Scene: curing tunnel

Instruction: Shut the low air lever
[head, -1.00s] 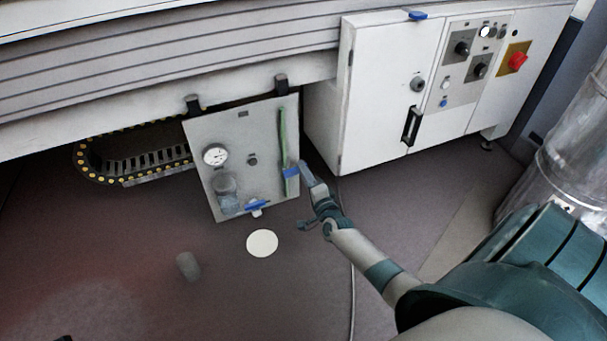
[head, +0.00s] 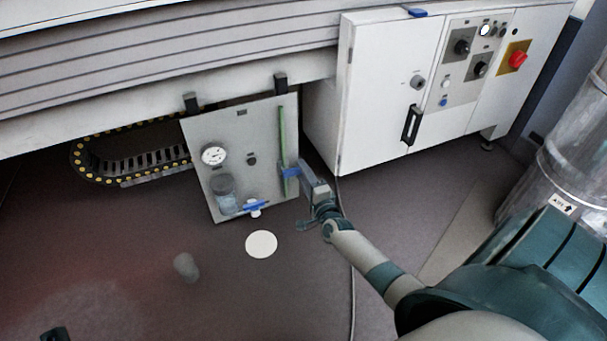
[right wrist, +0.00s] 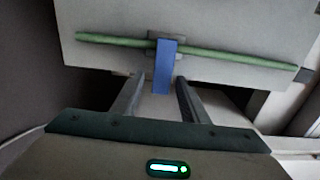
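A grey air panel (head: 232,142) hangs below the machine. A blue lever (head: 290,173) sits on the green pipe (head: 283,125) at its right side. A second blue lever (head: 250,208) on a white valve sits at the panel's bottom edge. My right gripper (head: 303,181) is at the lever on the pipe. In the right wrist view that lever (right wrist: 165,68) stands in line with the gap between the fingers (right wrist: 158,98), which are apart. I cannot tell whether they touch it. A dark part at the bottom left edge may be my left gripper (head: 55,335); its fingers are not clear.
A gauge (head: 214,155) and a filter bowl (head: 225,193) are on the panel. A white cabinet (head: 385,90) with a black handle stands to the right. A cable chain (head: 130,165) lies to the left. A white disc (head: 261,244) and a small cylinder (head: 186,266) are on the floor.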

